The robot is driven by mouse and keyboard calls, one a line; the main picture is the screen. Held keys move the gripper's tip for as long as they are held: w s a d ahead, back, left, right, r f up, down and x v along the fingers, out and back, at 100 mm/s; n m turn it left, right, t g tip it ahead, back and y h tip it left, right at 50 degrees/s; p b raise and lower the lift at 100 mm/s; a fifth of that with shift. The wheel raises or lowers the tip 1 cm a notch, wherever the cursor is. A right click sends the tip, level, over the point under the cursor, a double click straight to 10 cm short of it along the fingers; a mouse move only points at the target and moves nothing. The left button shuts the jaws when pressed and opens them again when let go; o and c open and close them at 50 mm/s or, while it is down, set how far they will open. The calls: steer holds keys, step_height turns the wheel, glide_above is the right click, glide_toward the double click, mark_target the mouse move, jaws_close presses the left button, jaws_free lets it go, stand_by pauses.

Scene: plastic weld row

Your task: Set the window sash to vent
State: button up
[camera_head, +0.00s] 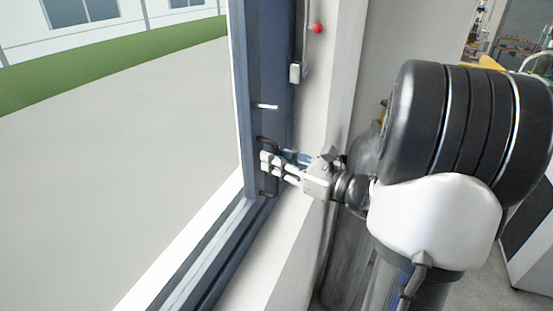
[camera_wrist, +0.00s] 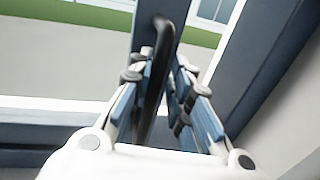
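The window sash has a dark blue frame (camera_head: 262,85), and the pane beside it shows the outdoors. A dark bar handle (camera_head: 267,146) stands upright on the sash; in the wrist view the handle (camera_wrist: 161,40) runs between my two fingers. My gripper (camera_head: 270,162) is at the handle, with its fingers on either side of the bar. In the wrist view the gripper (camera_wrist: 158,78) shows a gap between the bar and the right finger; contact with the left finger is unclear. The fingers hide part of the handle. A small white piece (camera_head: 266,106) sits on the frame above the handle.
A grey lever with a red knob (camera_head: 317,28) and a grey box (camera_head: 296,73) are on the pale wall right of the sash. A white sill (camera_head: 190,243) runs below the window. A dark grey cylinder (camera_head: 345,250) stands behind my arm.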

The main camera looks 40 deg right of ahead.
steer(key=shift+o, duration=0.9)
steer(key=shift+w+d, duration=0.1)
steer(key=shift+d, duration=0.05)
steer(key=v, duration=1.2)
